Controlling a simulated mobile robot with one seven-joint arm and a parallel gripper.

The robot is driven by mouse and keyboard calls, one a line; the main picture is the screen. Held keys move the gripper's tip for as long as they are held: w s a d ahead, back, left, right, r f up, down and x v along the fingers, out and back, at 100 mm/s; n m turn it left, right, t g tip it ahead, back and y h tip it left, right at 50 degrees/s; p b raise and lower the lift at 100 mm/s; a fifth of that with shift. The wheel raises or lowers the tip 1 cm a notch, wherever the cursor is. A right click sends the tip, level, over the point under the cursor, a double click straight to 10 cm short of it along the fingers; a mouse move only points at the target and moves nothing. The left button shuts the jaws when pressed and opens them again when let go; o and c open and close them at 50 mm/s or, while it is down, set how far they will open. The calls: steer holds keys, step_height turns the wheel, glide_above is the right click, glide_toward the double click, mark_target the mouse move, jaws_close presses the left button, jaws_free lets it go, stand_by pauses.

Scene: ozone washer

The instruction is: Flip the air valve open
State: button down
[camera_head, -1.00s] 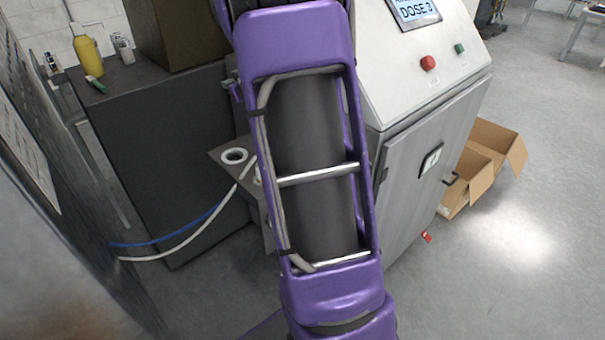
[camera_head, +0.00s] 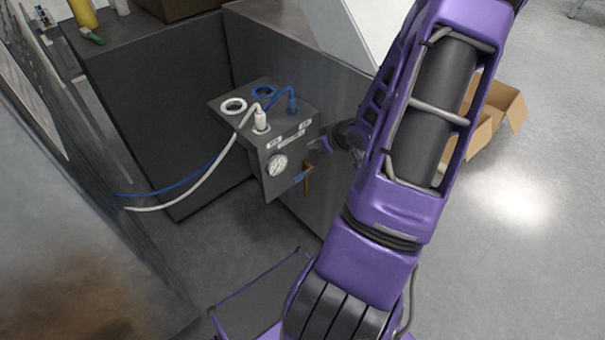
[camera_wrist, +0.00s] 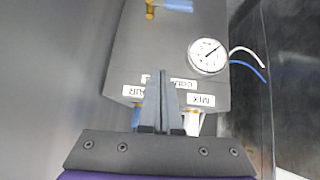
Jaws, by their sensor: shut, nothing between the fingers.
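The air valve has a blue lever (camera_head: 302,177) on a vertical brass pipe (camera_head: 308,181) at the right of a grey box's front face. The lever sticks out to the left, across the pipe. In the wrist view, the blue lever (camera_wrist: 176,5) and brass fitting (camera_wrist: 150,9) are at the top edge, partly cut off. My gripper (camera_head: 324,144) is just above and right of the lever, apart from it. In the wrist view its fingers (camera_wrist: 162,75) are together and empty, in front of the box's labelled edge, with the lever well beyond their tips.
The grey box (camera_head: 258,125) carries a round gauge (camera_head: 277,165), labels, white and blue hose rings, and fittings on top. A white hose (camera_head: 190,232) and a blue hose (camera_head: 180,182) run left. A steel cabinet (camera_head: 290,70) stands behind. An open carton (camera_head: 490,120) is at right.

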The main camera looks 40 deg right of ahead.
steer(key=shift+y, duration=0.5)
steer(key=shift+s+a+f, duration=0.25)
steer(key=shift+s+f, duration=0.1)
steer(key=shift+s, duration=0.3)
steer(key=shift+s+a+f, duration=0.3)
steer(key=shift+s, duration=0.4)
steer(key=shift+s+a+f, duration=0.25)
steer(key=shift+s+f, duration=0.1)
steer(key=shift+s, duration=0.3)
steer(key=b, duration=0.4)
glide_above(302, 173)
steer(key=s+a, duration=0.2)
step_height(302, 173, down, 7)
steer(key=shift+d+f, duration=0.15)
steer(key=shift+f, duration=0.9)
steer(key=shift+d+f, duration=0.1)
steer(key=shift+f, duration=0.9)
